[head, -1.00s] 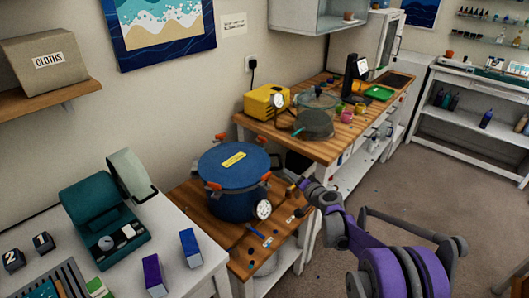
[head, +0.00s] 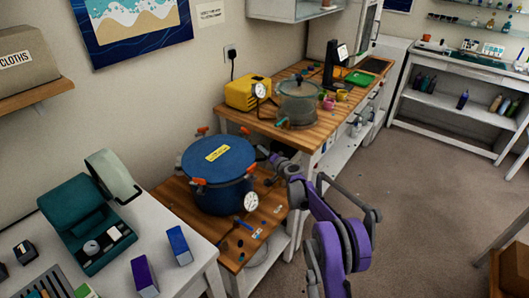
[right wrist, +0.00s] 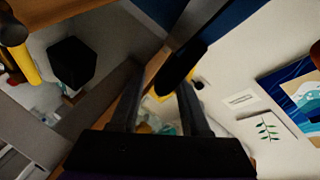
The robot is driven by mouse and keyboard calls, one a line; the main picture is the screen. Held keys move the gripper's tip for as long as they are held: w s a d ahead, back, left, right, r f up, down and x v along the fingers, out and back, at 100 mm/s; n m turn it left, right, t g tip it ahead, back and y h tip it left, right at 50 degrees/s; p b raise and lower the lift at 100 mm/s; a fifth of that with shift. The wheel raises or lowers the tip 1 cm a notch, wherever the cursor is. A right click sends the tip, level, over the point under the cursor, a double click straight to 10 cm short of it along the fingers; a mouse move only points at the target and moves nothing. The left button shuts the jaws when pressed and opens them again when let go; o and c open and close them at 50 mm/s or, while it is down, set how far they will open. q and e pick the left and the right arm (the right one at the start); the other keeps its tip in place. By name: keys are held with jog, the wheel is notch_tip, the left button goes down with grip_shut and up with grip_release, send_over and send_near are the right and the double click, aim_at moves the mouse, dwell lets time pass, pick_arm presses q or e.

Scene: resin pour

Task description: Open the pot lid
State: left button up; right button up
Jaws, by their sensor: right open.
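The blue pot (head: 222,195) stands on the low wooden bench. Its flat blue lid (head: 205,165) sits on top, with a yellow label (head: 217,153) and orange clamps around the rim. A round white gauge (head: 251,201) is on its front right side. My right gripper (head: 266,154) is at the pot's far right side, close to the rim. In the right wrist view its two fingers (right wrist: 158,108) are apart, and a black bar-like part (right wrist: 183,66) lies just ahead of them, with the blue pot wall at the top. Contact cannot be told. My left gripper is not in view.
A glass chamber (head: 297,103) and a yellow pump (head: 247,92) stand on the higher bench behind. A teal machine (head: 90,225) and purple and blue boxes are on the white table at left. Small tools lie before the pot. The floor at right is clear.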

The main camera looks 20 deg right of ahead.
jog(key=shift+w+a, duration=0.1)
jog(key=shift+w, duration=0.15)
grip_shut()
dwell(1.4)
